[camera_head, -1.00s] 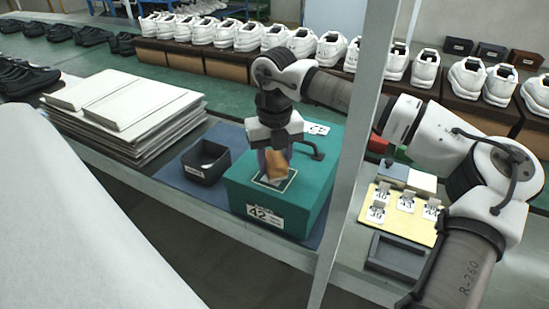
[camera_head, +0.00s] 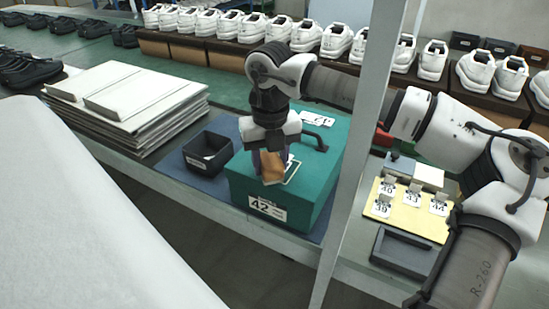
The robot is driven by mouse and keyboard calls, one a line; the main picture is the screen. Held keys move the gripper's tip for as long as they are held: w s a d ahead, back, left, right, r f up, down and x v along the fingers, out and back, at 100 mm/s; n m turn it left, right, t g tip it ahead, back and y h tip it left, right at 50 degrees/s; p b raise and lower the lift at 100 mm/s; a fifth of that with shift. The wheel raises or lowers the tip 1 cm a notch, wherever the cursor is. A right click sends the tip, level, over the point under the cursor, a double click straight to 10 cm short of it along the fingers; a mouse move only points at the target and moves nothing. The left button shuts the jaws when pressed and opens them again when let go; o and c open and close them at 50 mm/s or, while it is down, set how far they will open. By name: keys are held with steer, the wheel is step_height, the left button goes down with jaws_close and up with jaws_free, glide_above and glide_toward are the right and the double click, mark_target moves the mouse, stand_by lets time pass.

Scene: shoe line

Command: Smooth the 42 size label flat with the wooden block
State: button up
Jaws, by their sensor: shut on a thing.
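A teal box (camera_head: 312,198) stands on a blue mat on the bench. The white 42 size label (camera_head: 266,209) is on its front face, near the lower left; whether its edges lie flat is too small to tell. My gripper (camera_head: 271,150) points down above the box's front left part and is shut on the wooden block (camera_head: 271,168). The block is at the box's front top edge, above the label and apart from it. Whether the block touches the box cannot be told. A pale outlined patch on the lid is partly hidden behind the block.
A black handle (camera_head: 314,140) and another white label (camera_head: 316,118) are on the lid. A dark open bin (camera_head: 207,153) stands left of the box. A yellow board (camera_head: 408,208) with numbered tags is at right. A grey post (camera_head: 358,150) rises in front.

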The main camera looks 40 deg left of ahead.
steer(key=shift+s+f, duration=0.15)
steer(key=shift+f, duration=0.05)
steer(key=shift+w+r, duration=0.4)
steer(key=shift+w, duration=0.35)
steer(key=shift+w+a, duration=0.3)
steer(key=shift+w, duration=0.55)
steer(key=shift+r+p, duration=2.2)
steer(key=shift+r, duration=0.85)
steer(key=shift+r+p, duration=1.05)
steer(key=shift+r, duration=0.5)
steer(key=shift+w, duration=0.1)
